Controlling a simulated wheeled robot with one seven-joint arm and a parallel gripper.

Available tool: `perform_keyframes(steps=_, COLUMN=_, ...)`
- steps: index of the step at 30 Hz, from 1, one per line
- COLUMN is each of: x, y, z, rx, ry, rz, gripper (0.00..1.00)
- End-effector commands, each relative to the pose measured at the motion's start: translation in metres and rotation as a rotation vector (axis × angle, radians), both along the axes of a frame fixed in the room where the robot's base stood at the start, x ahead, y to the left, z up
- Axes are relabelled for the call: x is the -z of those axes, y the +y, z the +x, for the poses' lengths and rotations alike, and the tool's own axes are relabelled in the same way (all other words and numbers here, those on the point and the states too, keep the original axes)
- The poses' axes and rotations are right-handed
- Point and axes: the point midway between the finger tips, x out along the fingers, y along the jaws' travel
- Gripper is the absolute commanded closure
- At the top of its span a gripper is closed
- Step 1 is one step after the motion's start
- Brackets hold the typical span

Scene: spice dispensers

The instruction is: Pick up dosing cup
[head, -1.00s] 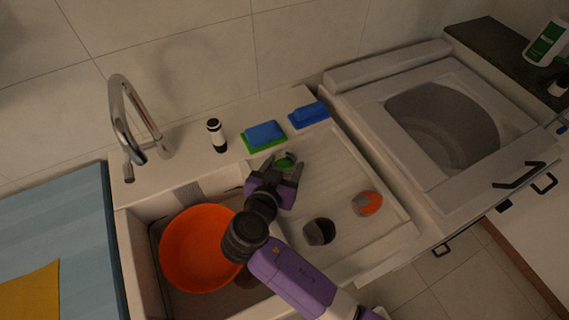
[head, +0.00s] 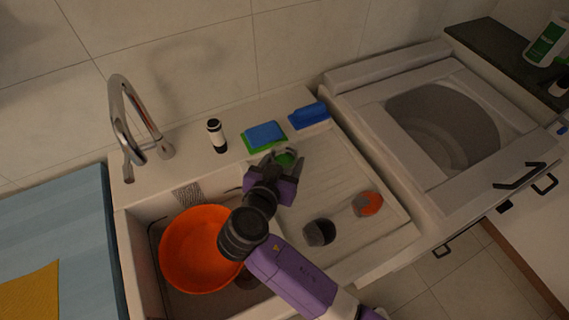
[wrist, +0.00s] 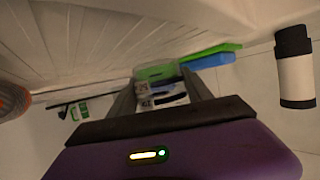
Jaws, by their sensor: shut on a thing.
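A small green cup (head: 286,158), which I take to be the dosing cup, is at the back of the ribbed drainboard, between the fingers of my gripper (head: 281,165). In the wrist view the green cup (wrist: 156,72) shows at the fingertips, and my gripper (wrist: 162,88) is shut on it. The fingers hide part of the cup. I cannot tell whether it still touches the drainboard. Two other cups, one dark grey (head: 320,232) and one orange and grey (head: 367,204), lie on the drainboard to the right of my arm.
An orange bowl (head: 195,250) sits in the sink on the left. Behind my gripper are a blue-and-green sponge (head: 265,135), a blue brush-like item (head: 310,115) and a black-and-white bottle (head: 217,136). A chrome faucet (head: 135,120) rises at the back left.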

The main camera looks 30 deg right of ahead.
Motion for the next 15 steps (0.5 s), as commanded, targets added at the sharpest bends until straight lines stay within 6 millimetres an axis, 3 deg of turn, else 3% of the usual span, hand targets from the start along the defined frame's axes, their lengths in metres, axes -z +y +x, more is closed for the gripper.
perform_keyframes(steps=15, x=-0.065, y=0.0, z=0.001, rx=0.0, ry=-0.005, rz=0.002, gripper=0.9)
